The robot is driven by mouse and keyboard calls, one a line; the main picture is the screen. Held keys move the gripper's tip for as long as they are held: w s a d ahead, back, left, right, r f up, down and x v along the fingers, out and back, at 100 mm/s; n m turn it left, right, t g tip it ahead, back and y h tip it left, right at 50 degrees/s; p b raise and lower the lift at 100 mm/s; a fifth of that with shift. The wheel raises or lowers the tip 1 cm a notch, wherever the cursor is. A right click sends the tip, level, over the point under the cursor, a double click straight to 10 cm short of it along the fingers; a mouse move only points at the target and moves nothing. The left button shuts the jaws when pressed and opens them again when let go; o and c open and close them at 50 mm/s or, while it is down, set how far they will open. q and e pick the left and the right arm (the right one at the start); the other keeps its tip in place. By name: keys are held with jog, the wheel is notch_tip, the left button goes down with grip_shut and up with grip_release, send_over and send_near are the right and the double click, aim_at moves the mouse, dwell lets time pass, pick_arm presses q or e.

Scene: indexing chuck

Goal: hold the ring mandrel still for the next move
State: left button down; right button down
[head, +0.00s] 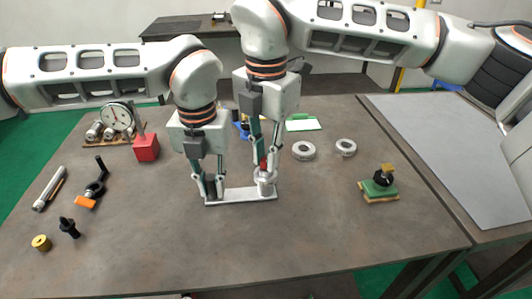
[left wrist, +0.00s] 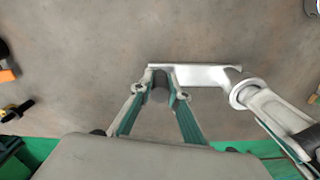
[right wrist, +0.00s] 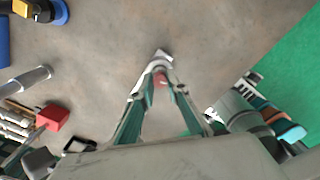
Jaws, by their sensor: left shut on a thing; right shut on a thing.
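A flat silver bar (head: 238,195) lies on the table in front of me, with a dark cylinder (left wrist: 159,86) upright at its left end. At its right end stands a silver ringed part (head: 264,186) with a red top (head: 263,163), which looks like the ring mandrel. My left gripper (head: 210,190) is shut on the dark cylinder. My right gripper (head: 263,172) points down and is shut on the ring mandrel near its red top. In the right wrist view the fingers (right wrist: 159,82) partly hide it.
Two loose metal rings (head: 304,151) lie to the right of the grippers. A green block with a black knob (head: 380,183) stands further right.

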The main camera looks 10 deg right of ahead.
jog(key=n, duration=0.5)
jog(key=shift+n, duration=0.3)
jog(key=n, duration=1.1)
jog(key=shift+n, duration=0.4)
jog(key=n, duration=0.5)
jog(key=shift+a+n, duration=0.1)
jog(key=shift+n, duration=0.2)
jog(key=c, duration=2)
grip_release()
jog(key=shift+o, duration=0.2)
